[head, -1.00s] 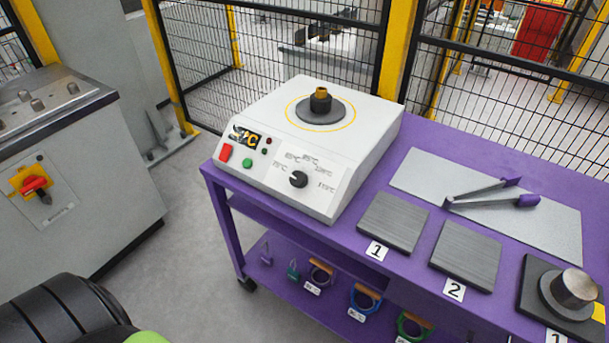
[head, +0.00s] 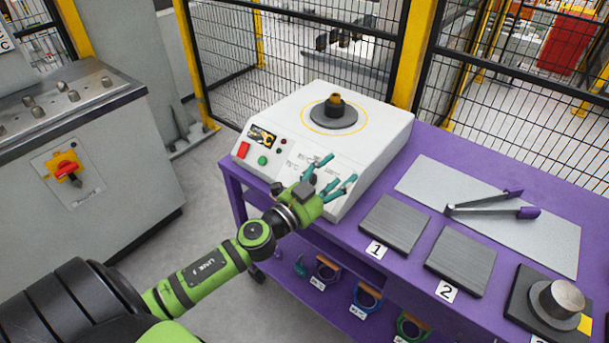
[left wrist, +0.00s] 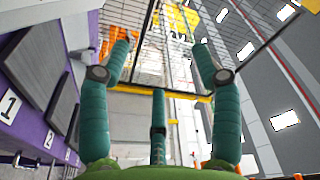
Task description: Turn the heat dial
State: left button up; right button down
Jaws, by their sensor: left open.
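The white heater (head: 378,135) stands at the left end of the purple table. Its sloped front panel bears a display (head: 262,136), a red button, a green button and temperature markings. The heat dial is on this panel; my gripper's fingers cover its area, and I cannot make it out clearly. My left gripper (head: 328,178) is in front of the panel's right part, its teal fingers spread. Whether they touch the dial I cannot tell. In the left wrist view the fingers (left wrist: 158,85) are wide apart with nothing between them, and the dial does not show. My right gripper is not in view.
Two dark plates (head: 394,224) marked 1 and 2 lie right of the heater on the purple table (head: 345,238). Tongs (head: 492,208) lie on a grey sheet. A metal cylinder (head: 562,299) stands at the right. A mesh fence is behind; a grey cabinet (head: 115,160) stands left.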

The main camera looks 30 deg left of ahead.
pick_arm(q)
jog(key=a+f+m+g+y, duration=0.2)
jog(key=a+f+m+g, duration=0.2)
jog(key=a+m+g, duration=0.7)
jog(key=shift+n, duration=0.5)
jog(key=x, duration=0.1)
jog(key=p+x, duration=0.1)
jog(key=x, duration=0.1)
jog(key=p+x, duration=0.1)
jog(key=x, duration=0.1)
jog(key=shift+w+a+f, duration=0.15)
jog(key=shift+w+a, duration=0.05)
jog(key=shift+a, duration=0.1)
jog(key=shift+w+d+f, duration=0.1)
jog(key=shift+w+f, duration=0.15)
jog(key=shift+f, duration=0.2)
jog(key=c, duration=1.1)
